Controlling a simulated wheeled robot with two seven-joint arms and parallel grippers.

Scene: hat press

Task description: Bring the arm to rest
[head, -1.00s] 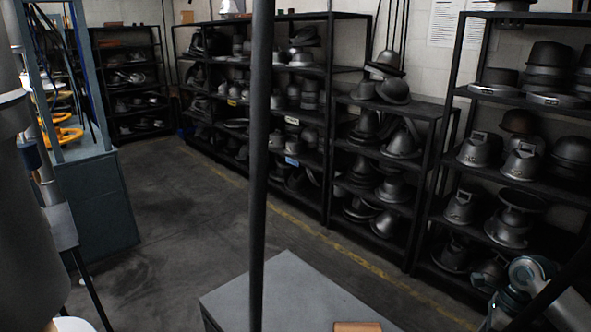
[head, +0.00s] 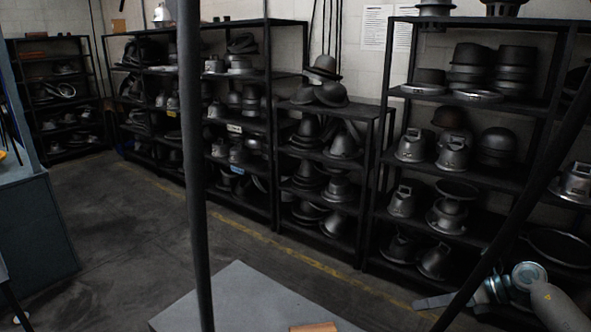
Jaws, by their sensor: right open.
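My right arm shows at the bottom right of the head view, with grey links and a teal-ringed wrist. My right gripper (head: 436,301) points left at the end of it, low in front of the shelves. It is open, with nothing seen between its fingers. A dark slanted bar crosses in front of it and hides part of it. My left gripper is out of view.
Black shelves (head: 455,181) full of metal hat moulds line the back wall. A grey tabletop (head: 240,297) with a small orange-brown block (head: 313,328) stands at the bottom middle. A dark upright pole (head: 195,170) rises beside it. Open floor (head: 110,215) lies left, near a blue-grey cabinet (head: 40,235).

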